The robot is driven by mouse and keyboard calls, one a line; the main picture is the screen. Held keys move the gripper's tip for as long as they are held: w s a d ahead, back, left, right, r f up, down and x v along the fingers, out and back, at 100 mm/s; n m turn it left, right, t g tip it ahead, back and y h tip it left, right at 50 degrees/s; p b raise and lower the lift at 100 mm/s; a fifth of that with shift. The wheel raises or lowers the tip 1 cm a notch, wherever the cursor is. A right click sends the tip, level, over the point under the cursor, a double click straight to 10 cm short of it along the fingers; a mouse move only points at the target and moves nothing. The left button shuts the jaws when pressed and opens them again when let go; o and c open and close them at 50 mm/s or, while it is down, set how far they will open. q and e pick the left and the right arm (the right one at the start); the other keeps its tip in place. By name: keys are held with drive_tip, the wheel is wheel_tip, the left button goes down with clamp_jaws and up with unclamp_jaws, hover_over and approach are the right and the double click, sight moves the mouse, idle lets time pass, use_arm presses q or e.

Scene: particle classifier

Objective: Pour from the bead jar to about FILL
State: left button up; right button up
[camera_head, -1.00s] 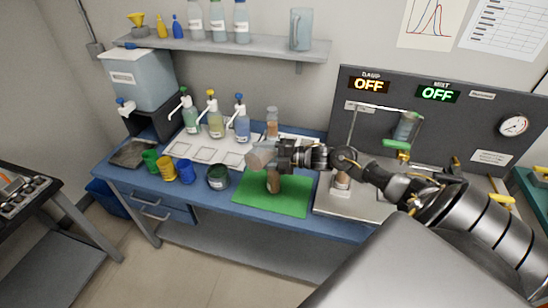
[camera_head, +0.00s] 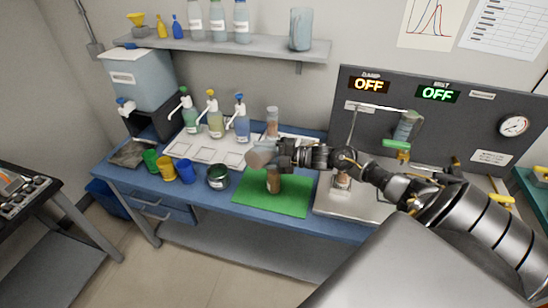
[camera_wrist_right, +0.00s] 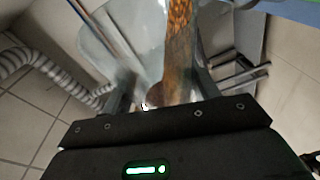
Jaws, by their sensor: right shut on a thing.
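My right gripper (camera_head: 287,153) is shut on a clear bead jar (camera_head: 261,155), which lies tipped over to the left above the green mat (camera_head: 298,199). In the right wrist view the jar (camera_wrist_right: 125,35) is see-through, with orange-brown beads (camera_wrist_right: 180,40) in a band along one side. A small clear container (camera_head: 273,181) with brown contents stands on the mat right below the jar. Its top is close under the jar and partly hidden. I cannot make out a fill mark or a stream of beads. My left gripper is not in view.
Pump bottles (camera_head: 215,118) stand on a white tray behind. Another jar (camera_head: 272,121) stands behind the gripper. A metal plate (camera_head: 340,205) lies right of the mat.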

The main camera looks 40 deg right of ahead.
drive_tip(key=shift+r, duration=0.1)
idle(0.3)
drive_tip(key=f+n, duration=0.1)
drive_tip(key=a+f+n+g+h, duration=0.1)
drive_tip(key=n, duration=0.1)
drive_tip(key=shift+s+a+f, duration=0.15)
drive_tip(key=shift+f, duration=0.2)
drive_tip(key=shift+s+a+f+n+h+p, duration=0.1)
drive_tip(key=shift+a+f+n+h+p, duration=0.35)
drive_tip(key=shift+n, duration=0.25)
wheel_tip(320, 180, down, 9)
drive_tip(key=a+n+t+h+b, duration=0.1)
drive_tip(key=n+h+b, duration=0.6)
drive_tip(key=b, duration=1.3)
drive_tip(key=a+n, duration=0.1)
drive_tip(key=n, duration=0.1)
drive_tip(key=shift+s+n, duration=0.25)
drive_tip(key=shift+n, duration=0.15)
drive_tip(key=shift+a+r, duration=0.1)
